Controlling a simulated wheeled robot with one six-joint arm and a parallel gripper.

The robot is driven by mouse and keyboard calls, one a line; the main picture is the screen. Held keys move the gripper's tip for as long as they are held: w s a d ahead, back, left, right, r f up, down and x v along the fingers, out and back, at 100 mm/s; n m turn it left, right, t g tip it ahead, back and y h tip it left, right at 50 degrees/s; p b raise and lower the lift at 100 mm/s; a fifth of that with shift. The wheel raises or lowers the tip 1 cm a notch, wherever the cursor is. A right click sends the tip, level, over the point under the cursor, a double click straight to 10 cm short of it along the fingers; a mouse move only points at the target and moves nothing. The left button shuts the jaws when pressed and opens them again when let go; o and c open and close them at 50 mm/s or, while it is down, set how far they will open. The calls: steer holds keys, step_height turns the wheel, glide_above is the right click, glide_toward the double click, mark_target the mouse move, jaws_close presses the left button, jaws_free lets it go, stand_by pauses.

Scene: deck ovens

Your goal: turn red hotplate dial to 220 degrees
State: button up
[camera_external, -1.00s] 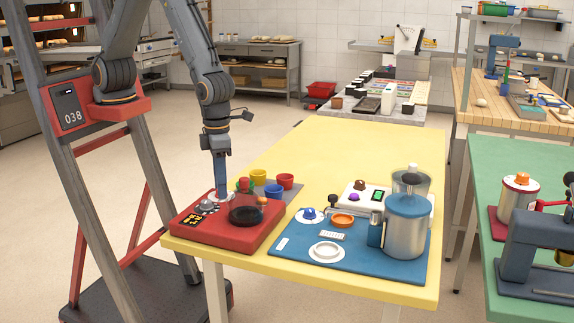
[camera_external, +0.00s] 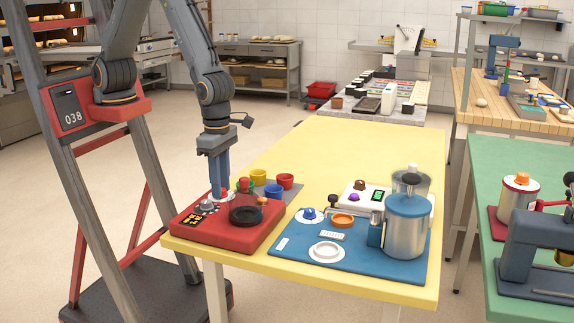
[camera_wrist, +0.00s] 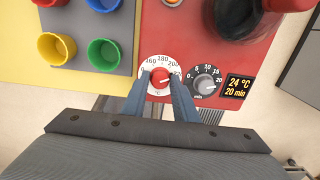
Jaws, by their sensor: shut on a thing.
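The red hotplate (camera_external: 225,235) stands at the left front corner of the yellow table. Its red dial knob (camera_wrist: 160,78) sits on a round white scale (camera_wrist: 160,61) marked 160, 180 and 200, with the right part partly covered by a finger. My gripper (camera_wrist: 160,80) points down over the knob, one finger on either side, and is shut on it. A light mark on the knob seems to point right, towards the end past 200; the exact reading is not clear. The hotplate display (camera_wrist: 238,87) reads 24 °C and 20 min.
A grey timer dial (camera_wrist: 204,82) is close beside the red one. The dark round plate (camera_external: 246,215) is on the hotplate's right part. Red, yellow, blue and green cups (camera_external: 285,181) stand behind on a grey mat. A blue mat (camera_external: 300,262) holds other equipment to the right.

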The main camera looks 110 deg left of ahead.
stand_by(0.5)
steer(key=o, duration=1.1)
steer(key=shift+c, duration=0.2)
steer(key=shift+r+b, duration=0.85)
steer(key=shift+r, duration=3.1)
